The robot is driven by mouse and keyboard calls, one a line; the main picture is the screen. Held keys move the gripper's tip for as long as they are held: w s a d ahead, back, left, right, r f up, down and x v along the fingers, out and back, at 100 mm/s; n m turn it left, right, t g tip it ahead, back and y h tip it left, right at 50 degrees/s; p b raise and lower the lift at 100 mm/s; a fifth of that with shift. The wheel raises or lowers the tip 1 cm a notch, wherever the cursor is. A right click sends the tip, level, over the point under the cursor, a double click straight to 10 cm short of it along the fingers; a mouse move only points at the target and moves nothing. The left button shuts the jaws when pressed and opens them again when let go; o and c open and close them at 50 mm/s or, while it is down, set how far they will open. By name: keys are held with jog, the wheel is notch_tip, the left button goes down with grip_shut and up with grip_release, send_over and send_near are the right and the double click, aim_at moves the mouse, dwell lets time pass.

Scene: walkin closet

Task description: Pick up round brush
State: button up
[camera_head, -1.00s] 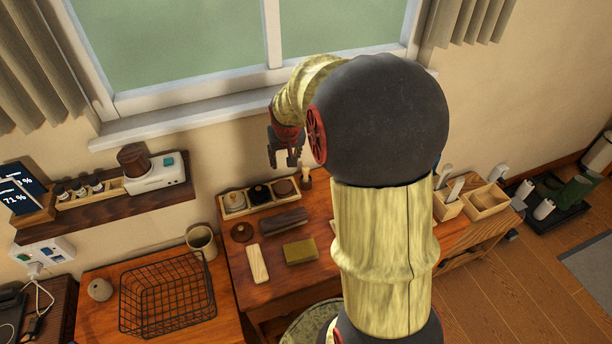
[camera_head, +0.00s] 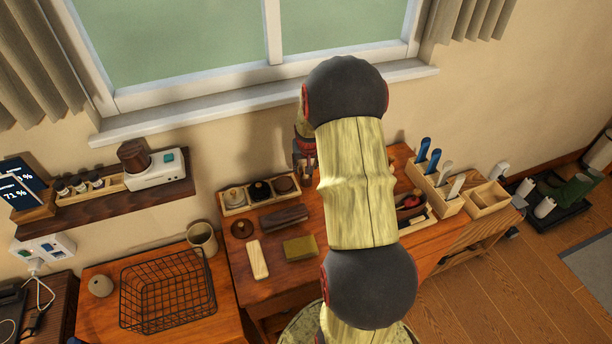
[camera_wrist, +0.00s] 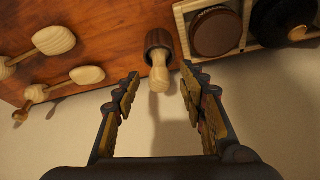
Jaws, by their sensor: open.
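A small upright piece with a dark brown cylindrical body and a pale wooden handle (camera_wrist: 160,78), which looks like the round brush, stands on the wooden table in the wrist view. My gripper (camera_wrist: 160,74) is open, with one finger on each side of the handle. Gaps show between the fingers and the handle. In the head view my gripper (camera_head: 304,158) is partly hidden behind my arm, near the back edge of the table, right of the tray with round tins. The brush cannot be made out clearly there.
The tray with round tins (camera_head: 222,213) stands close beside the brush. Wooden dumbbell-shaped pieces (camera_wrist: 54,41) lie on its other side. The wall and window sill (camera_head: 240,104) are close behind. A wooden organiser (camera_head: 450,208) and a wire basket (camera_head: 168,328) stand farther off.

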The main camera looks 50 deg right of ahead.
jog(key=shift+w+d+f, duration=0.15)
jog(key=shift+d+f, duration=0.05)
jog(key=shift+f, duration=0.3)
jog(key=shift+c, duration=0.9)
grip_shut()
